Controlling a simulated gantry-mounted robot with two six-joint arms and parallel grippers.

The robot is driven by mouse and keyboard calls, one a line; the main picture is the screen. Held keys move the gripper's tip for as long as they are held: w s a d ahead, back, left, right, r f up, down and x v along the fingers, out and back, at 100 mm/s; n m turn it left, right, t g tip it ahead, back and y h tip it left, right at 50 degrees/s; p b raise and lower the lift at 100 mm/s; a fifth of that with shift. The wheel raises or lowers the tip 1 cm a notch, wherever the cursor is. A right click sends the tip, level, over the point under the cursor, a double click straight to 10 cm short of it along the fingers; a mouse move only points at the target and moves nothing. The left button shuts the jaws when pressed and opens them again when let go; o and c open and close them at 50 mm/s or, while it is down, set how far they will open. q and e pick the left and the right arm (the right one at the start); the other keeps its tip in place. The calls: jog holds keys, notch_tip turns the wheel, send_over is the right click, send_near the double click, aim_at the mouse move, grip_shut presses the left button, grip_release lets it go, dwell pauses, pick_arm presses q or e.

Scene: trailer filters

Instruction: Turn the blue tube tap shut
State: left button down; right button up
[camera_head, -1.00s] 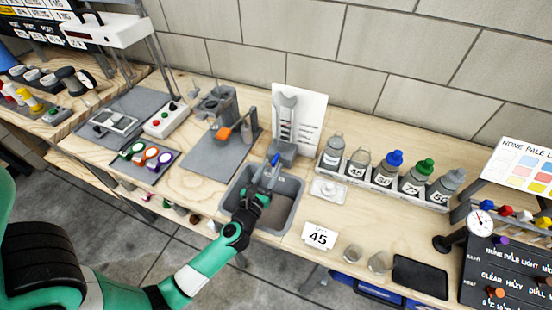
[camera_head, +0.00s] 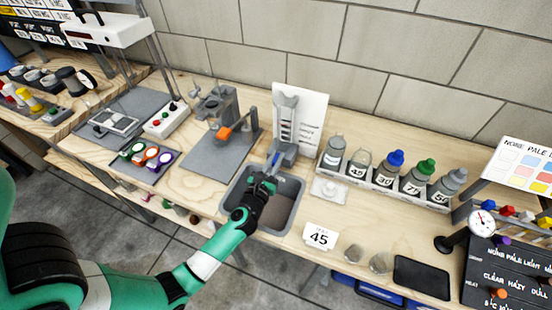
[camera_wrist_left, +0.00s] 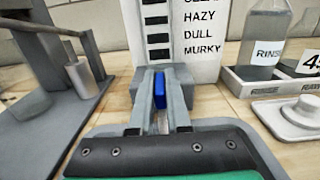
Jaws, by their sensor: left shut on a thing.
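The blue tap (camera_wrist_left: 159,90) is a small upright blue lever at the front of a grey block, below the white card (camera_wrist_left: 185,40) with words such as HAZY and MURKY. In the head view the blue tap (camera_head: 274,158) shows at the back edge of the grey basin (camera_head: 297,190). My left gripper (camera_head: 271,170) reaches over the basin from the front and is shut on the blue tap. In the left wrist view its two fingers (camera_wrist_left: 159,104) stand either side of the tap, which they partly hide. My right gripper is not in view.
A tray of labelled bottles (camera_head: 385,183) stands right of the tap. A small white dish (camera_head: 328,188) and a card reading 45 (camera_head: 319,235) lie right of the basin. A grey stand with an orange part (camera_head: 224,133) stands to the left.

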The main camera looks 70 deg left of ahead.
pick_arm(q)
jog(key=shift+a+r+m+t+h+p, duration=0.15)
jog(key=shift+m+t+h+p, duration=0.2)
jog(key=shift+p, duration=0.5)
jog(key=m+t+h+p, duration=0.2)
jog(key=h+p, duration=0.1)
jog(key=shift+r+m+h+p, duration=0.1)
jog(key=shift+m+h+p, duration=0.25)
jog(key=shift+p, duration=0.05)
jog(key=shift+m+t+h, duration=0.3)
jog(key=shift+t+h, duration=0.05)
jog(key=shift+h, duration=0.05)
jog(key=shift+f+m+t+h+p, duration=0.2)
jog(key=shift+m+t+h+p, duration=0.25)
jog(key=shift+m+h, duration=0.4)
jog(key=shift+m+t+h, duration=0.25)
jog(key=shift+m+h, duration=0.6)
jog(key=shift+h, duration=0.9)
jog(key=shift+f, duration=0.1)
